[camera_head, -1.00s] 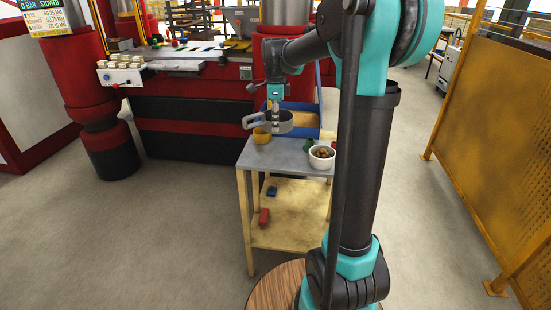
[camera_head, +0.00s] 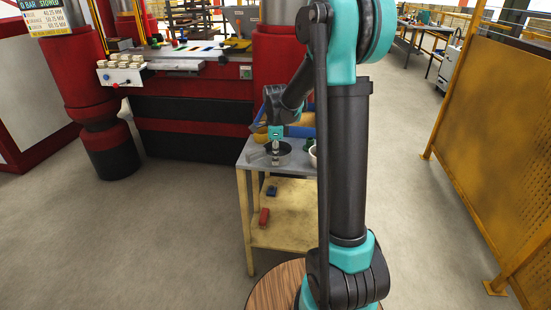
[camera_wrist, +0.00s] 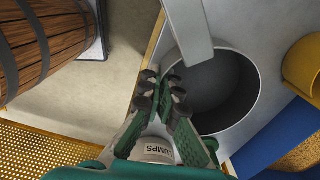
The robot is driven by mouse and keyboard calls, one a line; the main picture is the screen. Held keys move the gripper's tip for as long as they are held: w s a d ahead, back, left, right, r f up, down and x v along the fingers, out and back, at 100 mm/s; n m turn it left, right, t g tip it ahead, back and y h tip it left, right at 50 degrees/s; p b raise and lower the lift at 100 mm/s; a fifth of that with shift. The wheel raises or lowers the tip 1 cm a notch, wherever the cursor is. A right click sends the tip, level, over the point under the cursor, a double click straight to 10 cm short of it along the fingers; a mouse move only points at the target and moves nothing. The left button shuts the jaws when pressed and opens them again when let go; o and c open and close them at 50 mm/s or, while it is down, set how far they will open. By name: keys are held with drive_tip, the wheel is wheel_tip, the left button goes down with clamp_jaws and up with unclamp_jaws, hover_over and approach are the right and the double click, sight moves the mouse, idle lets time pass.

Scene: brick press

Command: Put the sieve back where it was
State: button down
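The sieve (camera_wrist: 240,128) is a grey, round, shallow pan with a flat bar handle. In the head view the sieve (camera_head: 284,149) is low at the shelf cart's top, partly hidden by my gripper. In the wrist view its handle crosses the upper rim. My gripper (camera_wrist: 162,88) is at the left rim of the sieve, fingers narrowly apart with a visible gap. In the head view my gripper (camera_head: 275,160) points down at the sieve. I cannot tell whether a finger touches the wall.
The cart's lower shelf holds a red block (camera_head: 264,217) and a blue block (camera_head: 271,191).

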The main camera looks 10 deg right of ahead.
drive_tip(key=shift+f, duration=0.1)
drive_tip(key=c, duration=1.7)
unclamp_jaws()
wheel_tip(320, 180, up, 12)
drive_tip(key=s+d+f+n+t, duration=0.1)
drive_tip(key=s+d+f+n, duration=0.1)
drive_tip(key=s+f+n, duration=0.3)
drive_tip(key=s+d+f+n+t, duration=0.1)
drive_tip(key=s+d+f+n, duration=0.1)
drive_tip(key=s+f+n, duration=0.3)
drive_tip(key=s+d+f+n+t, duration=0.2)
drive_tip(key=s+f+n, duration=0.3)
drive_tip(key=s+n, duration=0.4)
drive_tip(key=shift+s+n, duration=0.4)
drive_tip(key=shift+s, duration=2.75)
